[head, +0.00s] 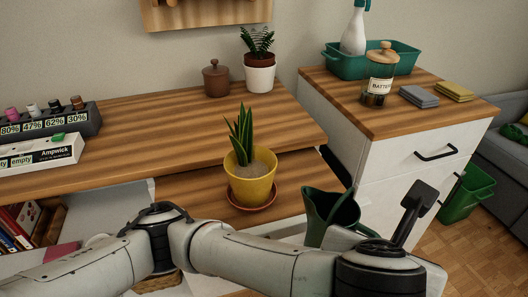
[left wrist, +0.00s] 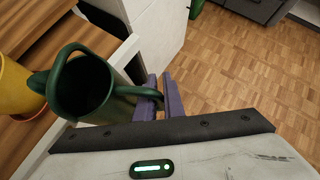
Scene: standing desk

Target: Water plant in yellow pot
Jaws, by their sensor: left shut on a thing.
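The yellow pot (head: 250,190) stands upright on a reddish saucer (head: 268,203) on the lower wooden shelf. It holds soil and a spiky green plant (head: 243,138). A dark green watering can (head: 322,216) is just right of the pot, apart from it, in the head view. The left wrist view shows the can (left wrist: 84,88) from above, with the yellow pot (left wrist: 14,95) at the left edge. My left gripper (left wrist: 163,98) has its purple fingers shut on the can's handle. In the head view my wrist hides the fingers. My right gripper is not in view.
The wooden desk top (head: 150,125) is behind the pot, with a white potted plant (head: 260,78) and brown jar (head: 216,80). A white cabinet (head: 385,155) stands close behind the can on the right. A green bin (head: 466,195) is on the floor.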

